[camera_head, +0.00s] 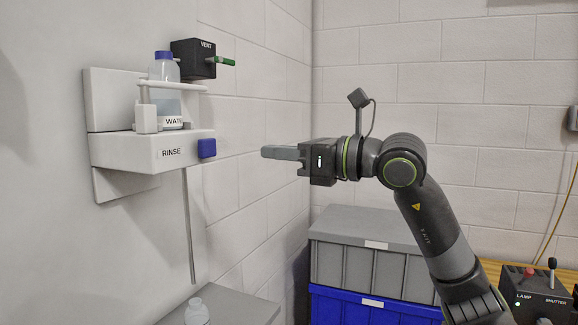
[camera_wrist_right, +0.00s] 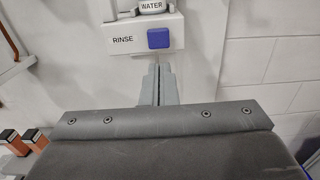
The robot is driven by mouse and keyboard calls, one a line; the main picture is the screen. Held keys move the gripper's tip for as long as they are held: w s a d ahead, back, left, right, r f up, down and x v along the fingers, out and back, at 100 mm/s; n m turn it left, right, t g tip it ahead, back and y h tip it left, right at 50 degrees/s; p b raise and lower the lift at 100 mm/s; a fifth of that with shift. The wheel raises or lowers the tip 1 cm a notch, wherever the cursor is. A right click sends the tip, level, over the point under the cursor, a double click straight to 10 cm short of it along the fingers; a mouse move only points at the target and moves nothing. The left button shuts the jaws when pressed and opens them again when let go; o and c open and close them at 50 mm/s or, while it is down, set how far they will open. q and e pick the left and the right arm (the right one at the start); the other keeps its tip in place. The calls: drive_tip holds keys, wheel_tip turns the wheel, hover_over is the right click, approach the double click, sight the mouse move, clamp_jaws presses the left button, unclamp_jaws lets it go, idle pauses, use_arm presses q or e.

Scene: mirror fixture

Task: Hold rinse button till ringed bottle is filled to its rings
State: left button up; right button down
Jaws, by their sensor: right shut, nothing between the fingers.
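The rinse button (camera_head: 207,148) is a blue block on the right end of a white wall unit labelled RINSE (camera_head: 150,152). My right gripper (camera_head: 266,153) is shut and empty, its tips pointing at the button from the right, with a visible gap. In the right wrist view the button (camera_wrist_right: 158,38) is just beyond the closed fingertips (camera_wrist_right: 158,72). A thin tube (camera_head: 189,225) hangs down from the unit. A clear bottle (camera_head: 197,313) stands below, cut off by the bottom edge. I cannot make out rings or its fill level. My left gripper is not in view.
A blue-capped bottle labelled WATER (camera_head: 165,95) sits in the unit. A black VENT box (camera_head: 194,59) with a green handle is above. Grey and blue crates (camera_head: 370,265) stand below my right arm. A LAMP and SHUTTER box (camera_head: 535,290) is at lower right.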

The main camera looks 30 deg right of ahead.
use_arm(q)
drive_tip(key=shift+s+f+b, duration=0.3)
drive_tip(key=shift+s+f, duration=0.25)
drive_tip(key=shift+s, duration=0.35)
use_arm(e)
drive_tip(key=shift+v, duration=0.85)
drive_tip(key=shift+s, duration=0.15)
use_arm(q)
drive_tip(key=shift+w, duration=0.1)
